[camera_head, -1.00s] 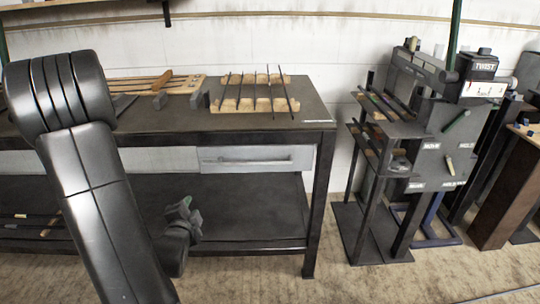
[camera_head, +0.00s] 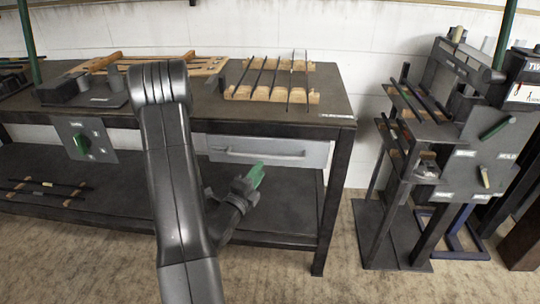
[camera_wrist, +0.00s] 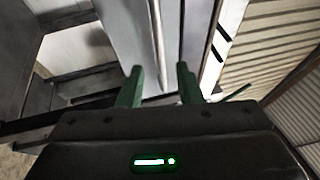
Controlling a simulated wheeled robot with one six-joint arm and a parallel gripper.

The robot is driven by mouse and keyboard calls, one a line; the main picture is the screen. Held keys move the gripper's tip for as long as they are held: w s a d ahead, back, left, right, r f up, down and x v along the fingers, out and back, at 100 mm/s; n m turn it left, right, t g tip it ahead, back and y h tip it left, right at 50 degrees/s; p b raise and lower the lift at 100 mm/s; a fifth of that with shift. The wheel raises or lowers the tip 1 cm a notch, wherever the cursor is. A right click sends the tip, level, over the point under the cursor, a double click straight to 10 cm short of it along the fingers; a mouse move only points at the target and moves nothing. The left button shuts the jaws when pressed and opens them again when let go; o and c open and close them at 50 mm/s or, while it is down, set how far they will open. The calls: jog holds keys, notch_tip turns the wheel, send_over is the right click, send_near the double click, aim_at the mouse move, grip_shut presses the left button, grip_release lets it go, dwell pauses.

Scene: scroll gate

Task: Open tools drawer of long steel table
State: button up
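The long steel table (camera_head: 335,113) has a dark top, and a light grey drawer (camera_head: 225,142) sits under its right part. The drawer front appears flush with the frame, so it looks closed. A thin horizontal bar handle (camera_head: 265,154) crosses it. My gripper (camera_head: 255,175) is in front of and below the drawer in the head view, with green fingers pointing toward it. In the wrist view my gripper (camera_wrist: 160,83) is open, its two green fingers apart. The handle (camera_wrist: 156,35) runs upright between the fingers in that picture, and nothing appears gripped. Contact with the handle cannot be told.
A wooden rack with dark rods (camera_head: 272,95) lies on the tabletop. A panel with a green knob (camera_head: 82,142) hangs at the left. A lower shelf (camera_head: 110,200) runs below. A dark machine stand (camera_head: 415,185) stands right, with bare floor between.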

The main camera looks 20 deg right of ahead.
aim_at(269, 157)
jog(key=x, duration=0.7)
jog(key=shift+w+d+r+p, duration=0.1)
jog(key=shift+w+d+p, duration=0.1)
jog(key=shift+p, duration=0.1)
jog(key=shift+s, duration=0.1)
grip_shut()
